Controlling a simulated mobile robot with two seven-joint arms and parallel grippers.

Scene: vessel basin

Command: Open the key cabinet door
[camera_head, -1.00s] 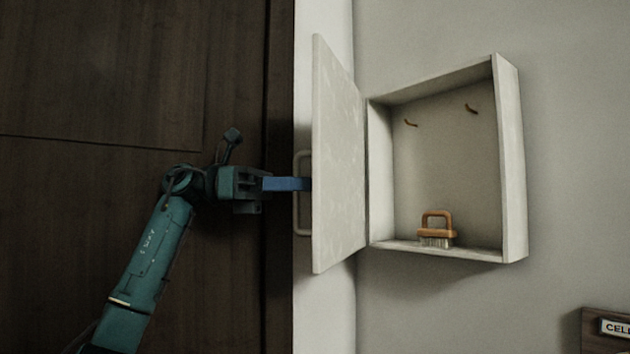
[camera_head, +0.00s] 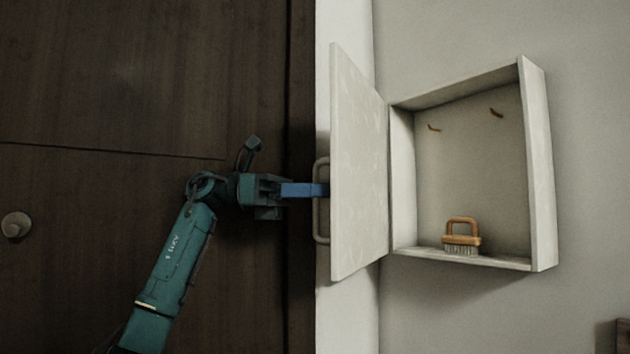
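The key cabinet (camera_head: 543,165) hangs on the wall at the right, its inside showing. Its pale door (camera_head: 357,165) stands swung wide open to the left, hinged at the cabinet's left side. The door's handle (camera_head: 321,228) is on the door's outer face, partly hidden behind the door's edge. My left gripper (camera_head: 322,190) reaches in from the left, with its blue fingers at the handle. The fingertips are partly hidden by the door, so I cannot tell whether they are closed on the handle. My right gripper is not in view.
Inside the cabinet are an orange-handled brush (camera_head: 462,236) on the bottom and two small hooks (camera_head: 496,113) on the back. A dark wooden panel (camera_head: 120,80) with a round knob (camera_head: 16,225) fills the left. A dark brown object (camera_head: 623,336) shows at the lower right edge.

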